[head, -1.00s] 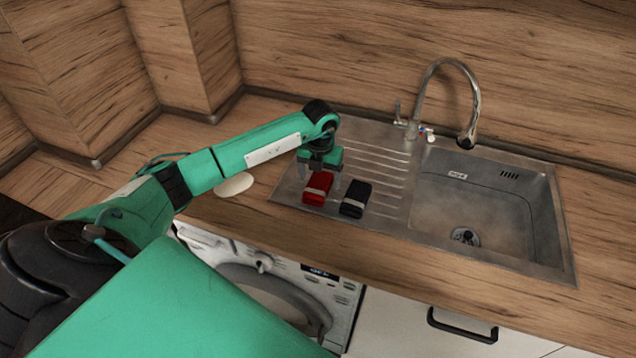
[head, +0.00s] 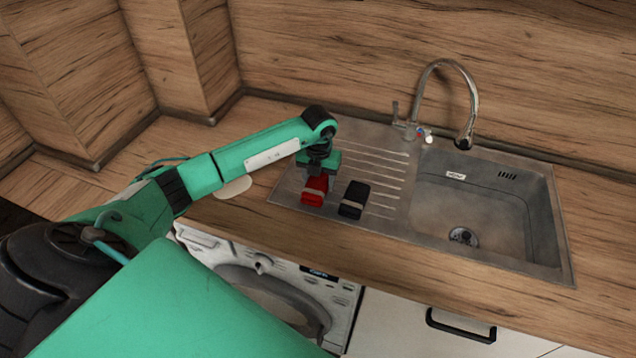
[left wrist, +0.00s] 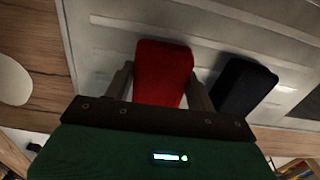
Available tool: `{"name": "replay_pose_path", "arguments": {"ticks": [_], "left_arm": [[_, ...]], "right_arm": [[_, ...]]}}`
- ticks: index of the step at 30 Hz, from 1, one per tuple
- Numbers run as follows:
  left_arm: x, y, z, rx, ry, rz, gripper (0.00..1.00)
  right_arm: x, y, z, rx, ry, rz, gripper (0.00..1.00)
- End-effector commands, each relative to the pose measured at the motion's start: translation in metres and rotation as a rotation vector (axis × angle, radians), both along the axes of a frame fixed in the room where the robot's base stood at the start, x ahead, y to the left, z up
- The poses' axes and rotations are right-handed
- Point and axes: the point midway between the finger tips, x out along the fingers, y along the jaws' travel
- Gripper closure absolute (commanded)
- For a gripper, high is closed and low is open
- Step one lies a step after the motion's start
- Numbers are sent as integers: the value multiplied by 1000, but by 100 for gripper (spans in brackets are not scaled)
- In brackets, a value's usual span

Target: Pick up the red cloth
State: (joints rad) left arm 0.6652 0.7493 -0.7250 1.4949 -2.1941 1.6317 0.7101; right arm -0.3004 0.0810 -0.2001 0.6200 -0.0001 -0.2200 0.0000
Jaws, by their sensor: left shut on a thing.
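The red cloth (head: 314,191) is a folded bundle with a pale band, on the left part of the sink's ribbed drainboard. My left gripper (head: 317,178) is over it from above. In the left wrist view the red cloth (left wrist: 163,72) sits between the two fingers of my left gripper (left wrist: 160,86), which are shut on it. The cloth still appears to be at the drainboard; I cannot tell whether it touches the metal. My right gripper is not in view.
A black folded cloth (head: 354,199) with a pale band lies close to the right of the red one. The steel sink basin (head: 480,210) and tap (head: 470,100) are further right. A white round object (head: 234,187) lies on the counter at left, partly behind my arm.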

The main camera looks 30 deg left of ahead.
Motion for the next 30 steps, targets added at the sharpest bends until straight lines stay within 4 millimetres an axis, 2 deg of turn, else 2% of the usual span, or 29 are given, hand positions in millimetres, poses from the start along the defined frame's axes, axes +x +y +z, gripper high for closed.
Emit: {"name": "replay_pose_path", "arguments": {"ticks": [5, 8, 15, 21, 24, 30], "left_arm": [[1, 1, 18, 0, -4, 0, 66], [1, 0, 38, 0, -5, -1, 66], [1, 1, 110, 2, -7, -1, 66], [1, 0, 160, 1, -5, 0, 66], [0, 0, 177, 1, -2, -1, 66], [0, 0, 193, 1, 0, 0, 66]], "right_arm": [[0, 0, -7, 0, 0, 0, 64], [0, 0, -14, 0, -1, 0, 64], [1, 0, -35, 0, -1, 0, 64], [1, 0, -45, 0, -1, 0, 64], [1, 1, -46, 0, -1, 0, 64], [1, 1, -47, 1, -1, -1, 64]]}}
